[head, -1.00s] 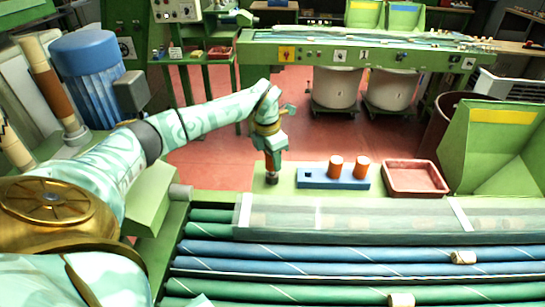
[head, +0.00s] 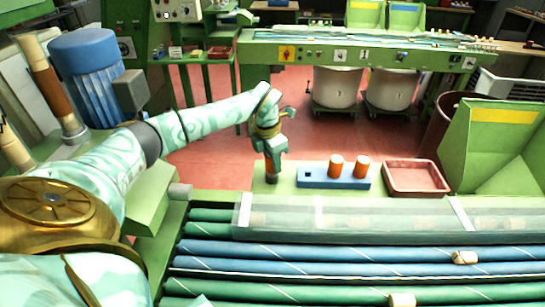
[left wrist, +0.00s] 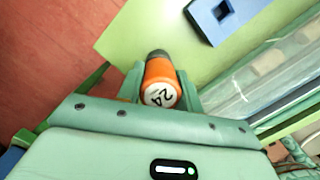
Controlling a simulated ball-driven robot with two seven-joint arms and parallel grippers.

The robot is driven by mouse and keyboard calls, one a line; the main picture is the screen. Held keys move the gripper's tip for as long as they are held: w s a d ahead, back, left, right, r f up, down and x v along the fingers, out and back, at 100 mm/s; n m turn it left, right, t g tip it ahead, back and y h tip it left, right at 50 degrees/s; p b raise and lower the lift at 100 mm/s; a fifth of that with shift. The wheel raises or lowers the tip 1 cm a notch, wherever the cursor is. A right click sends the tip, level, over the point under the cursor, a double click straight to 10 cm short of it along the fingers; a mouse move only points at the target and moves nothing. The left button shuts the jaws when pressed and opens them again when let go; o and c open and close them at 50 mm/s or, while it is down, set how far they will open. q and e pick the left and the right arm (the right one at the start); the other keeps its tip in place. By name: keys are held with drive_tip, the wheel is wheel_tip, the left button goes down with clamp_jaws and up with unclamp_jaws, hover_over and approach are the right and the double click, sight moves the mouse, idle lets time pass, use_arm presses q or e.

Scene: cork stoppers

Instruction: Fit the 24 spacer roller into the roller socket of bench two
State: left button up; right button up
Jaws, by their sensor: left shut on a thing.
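My left gripper (head: 271,163) is shut on an orange roller. In the left wrist view the roller (left wrist: 160,80) shows a white end face marked 24 between the two fingers. Its far end meets a dark round piece (left wrist: 158,53). In the head view a dark cylindrical piece (head: 272,178) stands on the green bench top (head: 285,187), directly under the gripper. The roller looks upright over it. I cannot tell whether the roller's lower end is inside the dark piece or only touching it. My right gripper is not in view.
A blue rack (head: 318,180) right of the gripper holds two upright orange rollers (head: 336,166). A red tray (head: 416,178) lies further right. In front, a clear cover (head: 350,215) lies over green and blue shafts. The red floor is behind the bench.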

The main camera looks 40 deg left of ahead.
use_arm(q)
drive_tip(key=shift+f, duration=0.5)
drive_tip(key=o, duration=1.1)
drive_tip(key=shift+r, duration=0.1)
drive_tip(key=r+p, duration=0.1)
drive_tip(key=r, duration=0.4)
drive_tip(key=s+r+p, duration=0.1)
drive_tip(key=r, duration=0.4)
drive_tip(key=s+r+p, duration=0.1)
drive_tip(key=r, duration=0.5)
drive_tip(key=shift+a+p, duration=0.25)
drive_tip(key=shift+p, duration=0.1)
